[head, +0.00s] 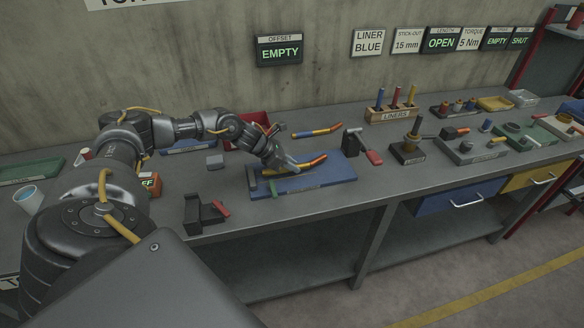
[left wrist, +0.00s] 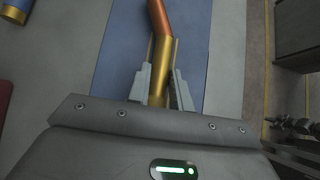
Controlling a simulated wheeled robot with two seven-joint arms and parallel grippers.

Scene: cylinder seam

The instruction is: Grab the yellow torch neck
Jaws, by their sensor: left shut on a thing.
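The yellow torch neck (head: 308,164) has a bent, orange-brown end and is at the blue mat (head: 335,172) on the bench. My left gripper (head: 283,166) is at its near-left part. In the left wrist view, the fingers of my left gripper (left wrist: 160,72) are on both sides of the yellow tube (left wrist: 160,58), shut on it. The orange end (left wrist: 158,16) points away from the gripper. The blue mat (left wrist: 120,45) shows beneath. I cannot tell whether the neck touches the mat. My right gripper is not in view.
Another neck (head: 317,132), blue, yellow and red, lies behind the mat. A black fixture with a red lever (head: 205,211) stands front left, and another red-handled fixture (head: 361,145) stands right of the mat. A liner rack (head: 393,114) stands farther back. An orange-marked box (head: 150,184) is left.

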